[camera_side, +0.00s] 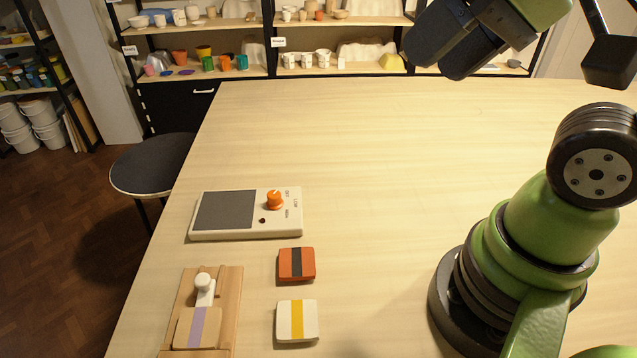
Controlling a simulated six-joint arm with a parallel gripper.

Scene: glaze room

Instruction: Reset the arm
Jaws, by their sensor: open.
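My arm (556,220) rises from its dark round base at the right and leaves the picture. Green and dark parts of it show again at the top right, high above the table. Only part of my gripper (610,60) seems to show there: a dark block on thin rods, cut off by the edge. It is open, with nothing visible in it. It is well apart from the things on the table.
The table (400,160) is clear in the middle and back. At its left lie a scale-like device (225,209) with an orange knob, a wooden holder (231,290) with a purple-striped tile (198,328), an orange tile (286,264) and a white tile (285,320). Shelves and a stool (150,165) stand beyond.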

